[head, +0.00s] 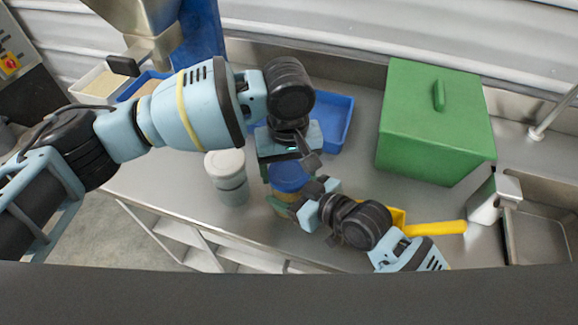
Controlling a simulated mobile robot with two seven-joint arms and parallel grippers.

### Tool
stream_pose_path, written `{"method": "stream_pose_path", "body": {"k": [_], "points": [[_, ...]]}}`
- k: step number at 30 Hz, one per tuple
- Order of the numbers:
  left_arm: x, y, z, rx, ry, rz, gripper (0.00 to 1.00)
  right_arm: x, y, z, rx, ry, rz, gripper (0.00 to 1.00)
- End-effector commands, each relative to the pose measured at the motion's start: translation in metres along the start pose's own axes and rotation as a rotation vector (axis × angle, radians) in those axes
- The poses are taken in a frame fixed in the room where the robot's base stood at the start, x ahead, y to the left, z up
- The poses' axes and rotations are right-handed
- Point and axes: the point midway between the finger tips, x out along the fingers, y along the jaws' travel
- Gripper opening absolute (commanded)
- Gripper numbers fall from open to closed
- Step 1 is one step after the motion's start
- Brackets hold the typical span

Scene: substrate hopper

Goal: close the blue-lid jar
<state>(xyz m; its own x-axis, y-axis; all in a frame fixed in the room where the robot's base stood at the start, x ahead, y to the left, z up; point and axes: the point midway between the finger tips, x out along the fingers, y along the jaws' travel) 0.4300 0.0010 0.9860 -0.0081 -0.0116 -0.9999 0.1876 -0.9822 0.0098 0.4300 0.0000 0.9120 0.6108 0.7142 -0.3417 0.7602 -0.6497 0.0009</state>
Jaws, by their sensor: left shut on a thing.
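The blue lid (287,178) is in the middle of the head view, at the top of its jar. Little of the jar's body shows below it; my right gripper covers most of it. My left gripper (290,163) comes down from above and is shut on the blue lid. Whether the lid is seated or only held over the jar I cannot tell. My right gripper (295,205) is low at the jar's right side, its fingers largely hidden, so its opening cannot be read.
A white-lidded jar (226,178) stands close on the left. A blue tray (337,122) lies behind. A green box (437,120) stands at the back right. A yellow scoop (436,228) lies beside my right arm. A sink (543,238) is at far right.

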Motion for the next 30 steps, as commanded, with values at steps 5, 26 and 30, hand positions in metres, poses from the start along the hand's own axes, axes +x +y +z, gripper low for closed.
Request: {"method": "stream_pose_path", "body": {"k": [5, 26, 30], "points": [[0.001, 0.000, 0.000, 0.005, -0.001, -0.001, 0.49, 0.000, 0.000, 0.004, 0.002, -0.009, -0.001, 0.06], [-0.018, 0.001, 0.000, 0.002, 0.000, 0.002, 0.98, 0.000, 0.000, 0.004, 0.001, -0.009, -0.001, 0.06], [-0.034, 0.001, 0.000, 0.002, 0.000, 0.001, 0.98, 0.000, 0.000, 0.004, 0.001, -0.009, -0.001, 0.06]]}}
